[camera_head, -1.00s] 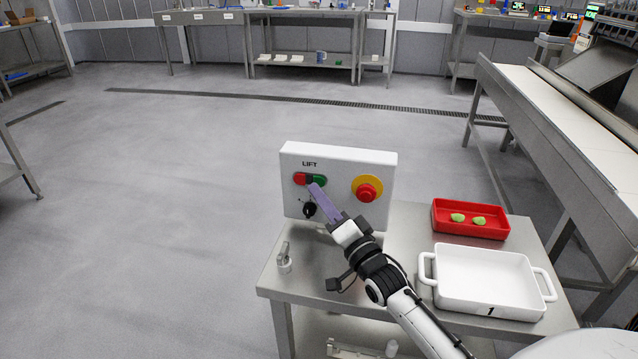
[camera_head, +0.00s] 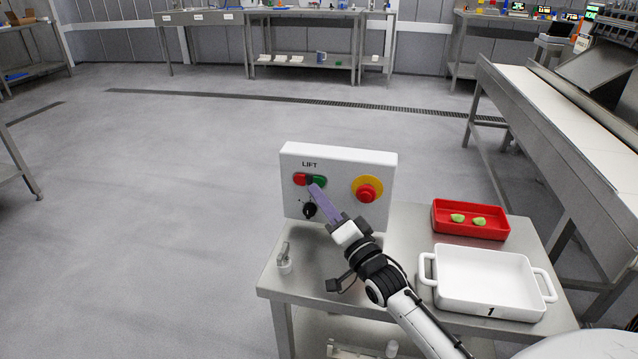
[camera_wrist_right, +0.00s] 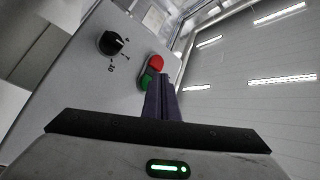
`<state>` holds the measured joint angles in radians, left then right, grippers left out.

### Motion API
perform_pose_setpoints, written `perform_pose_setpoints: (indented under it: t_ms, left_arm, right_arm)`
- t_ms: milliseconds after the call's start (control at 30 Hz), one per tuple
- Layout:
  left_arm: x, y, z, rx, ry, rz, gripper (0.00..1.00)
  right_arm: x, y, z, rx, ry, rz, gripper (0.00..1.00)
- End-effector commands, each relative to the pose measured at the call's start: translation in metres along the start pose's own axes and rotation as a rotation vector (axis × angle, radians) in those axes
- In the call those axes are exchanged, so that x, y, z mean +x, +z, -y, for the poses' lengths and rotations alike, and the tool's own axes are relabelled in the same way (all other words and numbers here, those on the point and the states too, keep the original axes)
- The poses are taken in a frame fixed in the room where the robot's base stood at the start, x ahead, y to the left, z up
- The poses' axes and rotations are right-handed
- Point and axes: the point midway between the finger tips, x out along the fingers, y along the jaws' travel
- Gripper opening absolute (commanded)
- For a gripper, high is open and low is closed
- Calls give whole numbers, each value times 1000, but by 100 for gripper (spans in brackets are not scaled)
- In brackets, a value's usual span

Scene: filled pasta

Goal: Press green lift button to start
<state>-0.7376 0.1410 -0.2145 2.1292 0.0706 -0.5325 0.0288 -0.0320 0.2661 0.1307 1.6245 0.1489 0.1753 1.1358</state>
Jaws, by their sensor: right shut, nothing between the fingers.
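The white control box (camera_head: 337,160) labelled LIFT stands upright at the back of the metal table. The green lift button (camera_head: 320,181) sits to the right of a red button (camera_head: 300,179) on its front face. My right gripper (camera_head: 313,188) is shut and empty, with its purple fingertips at the lower edge of the green button. In the right wrist view the fingertips (camera_wrist_right: 161,82) overlap the green button (camera_wrist_right: 146,79), partly hiding it. I cannot tell whether they touch it or whether it is pushed in. My left gripper is not in view.
A black dial (camera_head: 309,210) is below the buttons, and a red emergency knob (camera_head: 367,191) on yellow is to the right. A red tray (camera_head: 440,222) with two green pasta pieces and a white dish (camera_head: 486,303) stand on the table's right. A conveyor (camera_head: 560,125) runs along the right.

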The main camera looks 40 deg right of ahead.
Motion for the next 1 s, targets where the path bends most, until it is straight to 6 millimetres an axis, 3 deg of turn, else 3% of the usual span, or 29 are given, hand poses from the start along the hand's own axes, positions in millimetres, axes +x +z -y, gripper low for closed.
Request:
perform_pose_setpoints:
  t_ms: [1000]
  left_arm:
    - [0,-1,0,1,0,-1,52]
  right_arm:
    - [6,-5,-4,-1,0,0,0]
